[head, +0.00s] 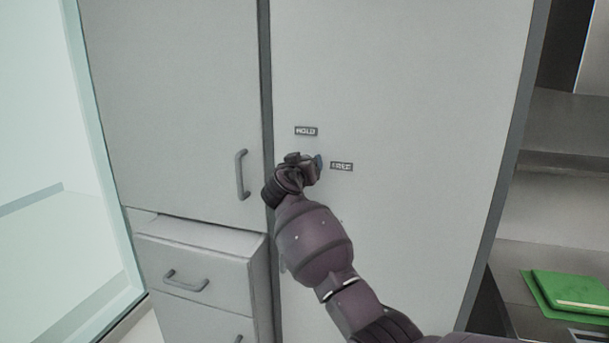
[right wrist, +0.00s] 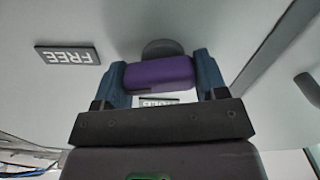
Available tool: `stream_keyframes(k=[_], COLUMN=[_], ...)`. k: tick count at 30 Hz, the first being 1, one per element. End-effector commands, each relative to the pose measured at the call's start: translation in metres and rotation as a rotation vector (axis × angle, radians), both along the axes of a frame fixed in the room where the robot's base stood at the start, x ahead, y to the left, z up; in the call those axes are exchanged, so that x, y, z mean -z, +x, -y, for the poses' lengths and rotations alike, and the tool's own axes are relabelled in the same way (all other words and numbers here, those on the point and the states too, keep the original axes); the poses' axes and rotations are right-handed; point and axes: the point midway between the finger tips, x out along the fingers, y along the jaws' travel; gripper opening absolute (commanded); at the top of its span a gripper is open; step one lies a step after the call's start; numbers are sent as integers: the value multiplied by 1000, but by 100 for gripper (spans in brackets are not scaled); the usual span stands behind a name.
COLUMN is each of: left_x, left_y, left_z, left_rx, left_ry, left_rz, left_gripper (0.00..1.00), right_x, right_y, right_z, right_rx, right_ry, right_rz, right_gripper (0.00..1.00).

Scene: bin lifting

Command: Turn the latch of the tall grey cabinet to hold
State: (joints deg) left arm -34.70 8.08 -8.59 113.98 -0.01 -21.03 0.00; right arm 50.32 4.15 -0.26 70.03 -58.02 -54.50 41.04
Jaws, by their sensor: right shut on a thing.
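The tall grey cabinet door (head: 400,110) fills the middle of the head view. It bears a HOLD label (head: 306,131) and, lower right of it, a FREE label (head: 341,166). My right gripper (head: 311,164) is at the door between the labels and hides most of the latch there. In the right wrist view, the purple latch handle (right wrist: 160,73) sits between the two blue fingers of the right gripper, which is shut on it. A dark round base (right wrist: 162,47) shows behind it. The FREE label also shows there (right wrist: 67,54); the HOLD label is partly covered. My left gripper is not in view.
A cabinet with a handled door (head: 180,100) and drawers (head: 195,265) stands to the left. A glass panel (head: 40,120) is at the far left. Open shelves with a green item (head: 570,290) are at the right. The door around the latch is otherwise bare.

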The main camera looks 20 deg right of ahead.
Motion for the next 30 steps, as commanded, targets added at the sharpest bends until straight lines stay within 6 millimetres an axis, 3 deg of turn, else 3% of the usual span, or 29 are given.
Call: stream_keyframes(k=[4, 15, 30], left_x=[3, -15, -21], left_y=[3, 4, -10], left_z=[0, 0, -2], left_rx=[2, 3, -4], left_ry=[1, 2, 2], left_rz=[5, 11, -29], left_gripper=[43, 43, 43], right_x=[1, -3, -2], right_y=[0, 1, 2], right_z=[0, -1, -3], right_rx=[1, 1, 1], right_ry=[-107, -400, -790], right_rz=[-74, -273, -536], right_gripper=[42, 42, 42])
